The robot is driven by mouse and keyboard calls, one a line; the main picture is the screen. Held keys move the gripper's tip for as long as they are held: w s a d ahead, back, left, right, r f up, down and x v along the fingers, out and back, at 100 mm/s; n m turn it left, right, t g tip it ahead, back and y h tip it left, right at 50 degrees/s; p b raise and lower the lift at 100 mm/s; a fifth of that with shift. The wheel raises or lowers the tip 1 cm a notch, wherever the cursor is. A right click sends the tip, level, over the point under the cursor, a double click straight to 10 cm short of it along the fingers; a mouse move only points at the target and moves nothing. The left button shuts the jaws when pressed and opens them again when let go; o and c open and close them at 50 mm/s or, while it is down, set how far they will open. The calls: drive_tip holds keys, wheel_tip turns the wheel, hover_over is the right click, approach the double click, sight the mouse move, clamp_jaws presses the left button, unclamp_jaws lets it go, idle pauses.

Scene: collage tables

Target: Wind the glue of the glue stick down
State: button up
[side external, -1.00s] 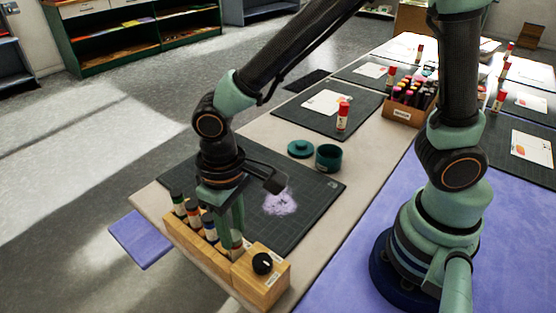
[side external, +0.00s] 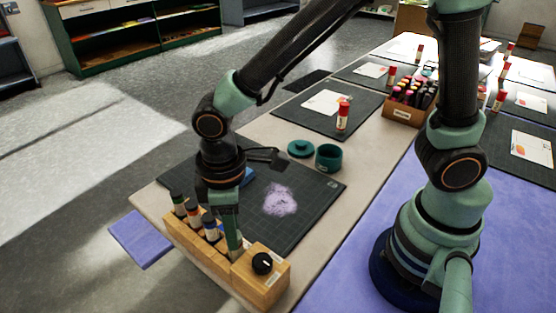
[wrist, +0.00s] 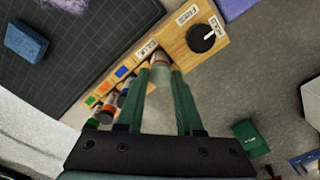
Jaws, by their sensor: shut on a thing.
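A wooden rack (side external: 205,255) stands along the front edge of the table, with a label that seems to read "GLUE" by its right slot. In the wrist view the glue stick (wrist: 160,72) stands upright in that slot, a pale tube with a reddish band. My gripper (wrist: 160,70) has one finger on each side of the tube, shut on it. In the side view my gripper (side external: 235,248) points down into the rack and hides most of the stick. I cannot tell how far its glue stands out.
Several colour-banded tubes (side external: 193,212) stand left of my fingers. A block with a black knob (side external: 262,263) adjoins on the right. A purple patch (side external: 280,200) and blue sponge (wrist: 22,42) are on the dark mat (side external: 312,190). A teal jar (side external: 329,160) and lid (side external: 301,149) stand behind.

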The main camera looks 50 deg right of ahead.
drive_tip(key=o, duration=0.8)
drive_tip(key=shift+r, duration=0.1)
drive_tip(key=shift+r, duration=2.95)
drive_tip(key=d+r+m+t, duration=0.2)
drive_tip(key=d+r+m, duration=0.1)
drive_tip(key=d, duration=0.4)
drive_tip(key=d+r+m+t, duration=0.1)
drive_tip(key=d+r+m, duration=0.1)
drive_tip(key=d, duration=0.4)
drive_tip(key=d+r+m+t, duration=0.2)
drive_tip(key=d+r+m, duration=0.1)
drive_tip(key=d, duration=0.4)
drive_tip(key=shift+w+d+r+m+t, duration=0.25)
drive_tip(key=shift+d+r+m+t, duration=0.1)
drive_tip(key=shift+m, duration=0.15)
